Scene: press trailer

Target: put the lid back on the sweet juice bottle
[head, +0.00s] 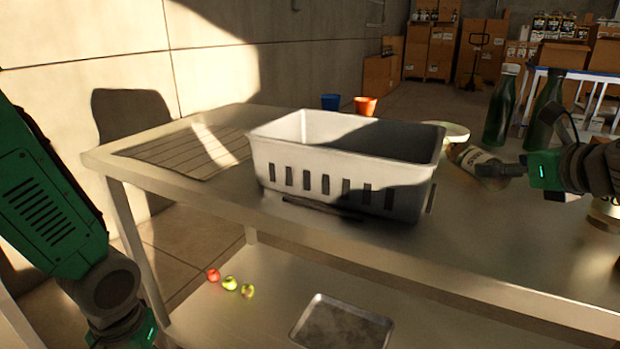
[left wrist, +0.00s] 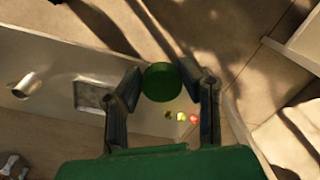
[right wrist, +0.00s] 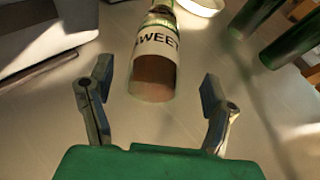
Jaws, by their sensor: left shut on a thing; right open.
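The sweet juice bottle (head: 476,159) appears to lie on its side on the table, right of the white crate. In the right wrist view the bottle (right wrist: 157,50) shows its SWEET label and brown lower part; its far end is cut off at the top edge. My right gripper (head: 522,169) is open, its fingers (right wrist: 157,84) spread either side of the bottle's near end, not touching it. The green lid (left wrist: 163,82) is held between the fingers of my left gripper (left wrist: 166,84). My left gripper is outside the head view, where only its arm shows.
The white crate (head: 345,160) stands mid-table. A pale bowl (head: 455,132) and two green bottles (head: 499,107) stand behind the juice bottle. Blue (head: 330,102) and orange cups (head: 366,106) show behind the crate. The lower shelf holds a tray (head: 342,325) and small fruits (head: 230,283).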

